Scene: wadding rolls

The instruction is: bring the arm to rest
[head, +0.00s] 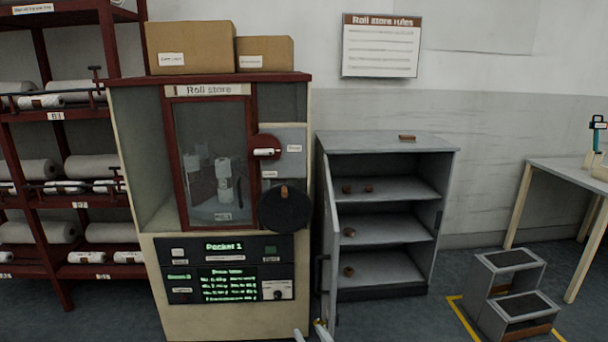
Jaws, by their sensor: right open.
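My right gripper (310,334) shows only at the bottom edge of the head view, as two pale fingertips set apart. It is open, and I see nothing between the tips. It is low in front of the gap between the roll store machine (145,265) and the grey cabinet (388,143). The rest of my right arm is out of the picture. My left gripper is not in view.
The cabinet's door (329,240) stands open beside the fingertips. Small brown pieces lie on its shelves. A shelf rack (62,200) with rolls stands left. A step stool (512,258) and table (575,172) stand right. Floor between cabinet and stool is clear.

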